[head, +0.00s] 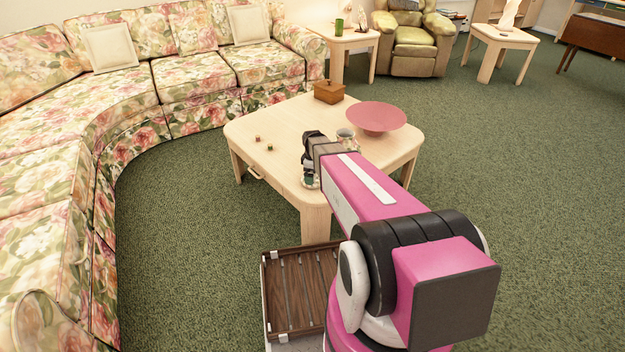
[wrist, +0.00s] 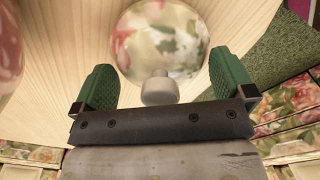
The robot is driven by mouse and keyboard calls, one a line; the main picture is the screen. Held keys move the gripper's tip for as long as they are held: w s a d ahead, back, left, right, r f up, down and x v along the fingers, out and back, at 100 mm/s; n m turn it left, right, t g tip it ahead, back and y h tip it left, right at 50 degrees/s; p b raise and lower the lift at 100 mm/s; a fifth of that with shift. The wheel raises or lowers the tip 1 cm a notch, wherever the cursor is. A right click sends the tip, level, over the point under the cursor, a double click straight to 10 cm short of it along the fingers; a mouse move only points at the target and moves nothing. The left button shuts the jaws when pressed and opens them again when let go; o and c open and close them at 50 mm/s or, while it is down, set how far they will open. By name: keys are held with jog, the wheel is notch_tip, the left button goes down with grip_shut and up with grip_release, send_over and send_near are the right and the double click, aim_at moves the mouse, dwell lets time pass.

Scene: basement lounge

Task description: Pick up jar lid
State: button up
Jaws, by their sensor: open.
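The jar lid (wrist: 160,38) is a shiny, round piece that mirrors the floral sofa, with a pale grey knob (wrist: 160,90). It is on the light wooden coffee table (head: 285,120). In the head view the lid (head: 311,183) shows only in part, under my gripper (head: 310,160) near the table's front edge. In the wrist view my gripper (wrist: 165,82) is open, with a green finger on each side of the knob. The knob lies between the fingers, with a gap to both. I cannot tell the exact height of the fingertips over the lid.
A glassy jar (head: 345,137) stands behind my wrist, close to a wide pink bowl (head: 376,118). A wooden box (head: 329,92) sits at the table's back. Two small cubes (head: 257,138) lie at left. A curved floral sofa (head: 120,100) borders the left; carpet at right is clear.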

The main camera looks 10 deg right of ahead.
jog(key=shift+f, duration=0.45)
jog(key=c, duration=0.7)
jog(key=shift+r, duration=0.1)
